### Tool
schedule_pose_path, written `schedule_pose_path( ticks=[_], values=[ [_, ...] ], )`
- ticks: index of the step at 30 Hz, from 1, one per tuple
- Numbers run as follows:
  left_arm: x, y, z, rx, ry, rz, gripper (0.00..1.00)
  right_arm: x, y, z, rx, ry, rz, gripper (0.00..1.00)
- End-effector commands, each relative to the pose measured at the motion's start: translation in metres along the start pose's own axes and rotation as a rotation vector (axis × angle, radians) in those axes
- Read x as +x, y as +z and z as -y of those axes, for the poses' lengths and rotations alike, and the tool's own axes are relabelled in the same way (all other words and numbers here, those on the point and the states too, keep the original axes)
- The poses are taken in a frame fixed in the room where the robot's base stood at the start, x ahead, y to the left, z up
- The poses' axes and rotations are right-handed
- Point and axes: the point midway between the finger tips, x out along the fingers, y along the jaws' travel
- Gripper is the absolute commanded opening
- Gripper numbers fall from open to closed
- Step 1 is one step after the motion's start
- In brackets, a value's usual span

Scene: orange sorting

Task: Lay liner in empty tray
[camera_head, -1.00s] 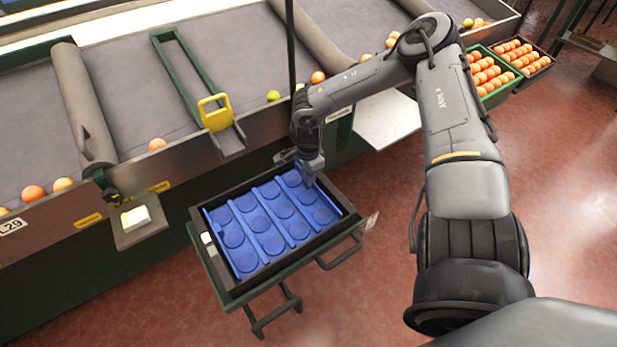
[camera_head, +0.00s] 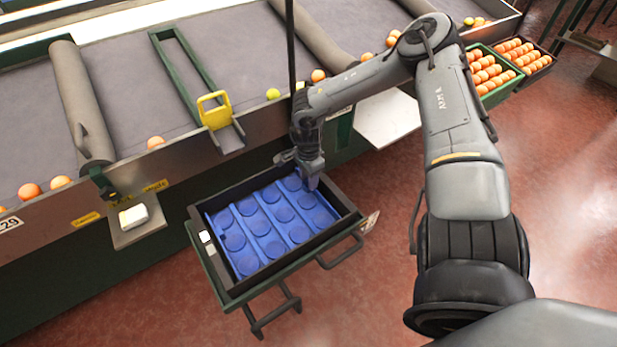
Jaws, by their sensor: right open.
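A blue liner (camera_head: 262,228) with several round cups lies inside the black tray (camera_head: 338,201) on a wheeled stand. It looks roughly flat and aligned with the tray walls, with a dark gap along the tray's near-right side. My right gripper (camera_head: 299,172) points down over the liner's far-right end, with its fingers apart. Whether the fingertips touch the liner I cannot tell. My left gripper is not in view.
A conveyor (camera_head: 130,85) with scattered oranges runs behind the tray. A small shelf with a white block (camera_head: 133,216) juts out at left. Crates full of oranges (camera_head: 489,72) stand at back right. Red floor is clear in front.

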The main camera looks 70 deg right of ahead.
Motion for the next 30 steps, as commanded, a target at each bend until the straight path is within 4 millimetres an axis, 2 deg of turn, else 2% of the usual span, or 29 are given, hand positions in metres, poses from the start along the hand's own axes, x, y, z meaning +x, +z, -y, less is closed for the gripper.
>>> schedule_pose_path(
  ticks=[5, 10, 21, 30],
  values=[
    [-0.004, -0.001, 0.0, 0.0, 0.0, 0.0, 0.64, -0.004, 0.0, 0.0, 0.0, 0.0, 0.0, 0.42],
    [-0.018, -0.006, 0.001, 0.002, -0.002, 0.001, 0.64, -0.02, 0.0, 0.001, 0.0, -0.002, 0.0, 0.42],
    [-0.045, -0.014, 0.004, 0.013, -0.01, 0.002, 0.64, -0.091, 0.0, 0.001, 0.0, -0.003, 0.0, 0.42],
    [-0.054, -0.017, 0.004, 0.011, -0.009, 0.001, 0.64, -0.126, 0.0, 0.0, 0.001, -0.001, 0.0, 0.42]
  ],
)
